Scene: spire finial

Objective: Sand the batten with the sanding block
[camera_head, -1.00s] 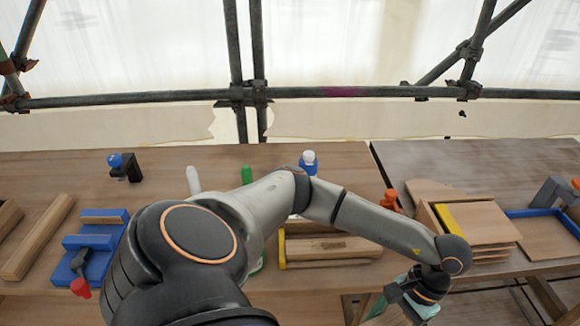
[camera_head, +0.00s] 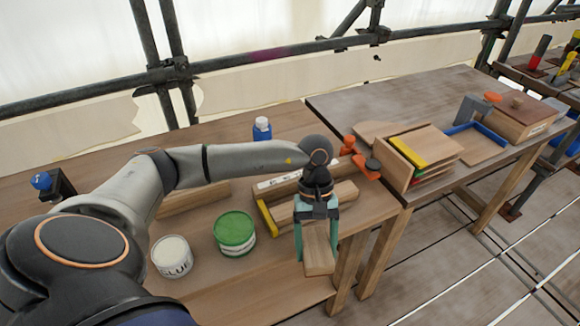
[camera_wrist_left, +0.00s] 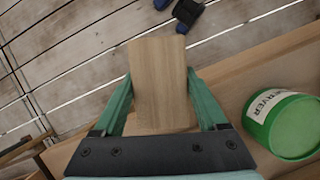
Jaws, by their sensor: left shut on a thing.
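My left gripper (camera_head: 316,232) is shut on a plain wooden block, which looks like the sanding block (camera_head: 319,255). The block hangs between the green fingers by the bench's front edge. In the left wrist view the block (camera_wrist_left: 160,85) sits between both fingers, with floor behind it; any abrasive face is hidden. A pale wooden length that looks like the batten (camera_head: 335,196) lies on the bench beside a yellow-edged piece (camera_head: 267,217), just behind the gripper. The gripper and wrist partly cover it. The block and batten look apart. My right gripper is out of view.
A green tin (camera_head: 234,232) and a white glue pot (camera_head: 172,257) stand left of the gripper. A blue bottle (camera_head: 262,129) stands behind. Orange clamps (camera_head: 362,168) and a wooden rack (camera_head: 404,160) are to the right. Scaffold poles run behind the benches.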

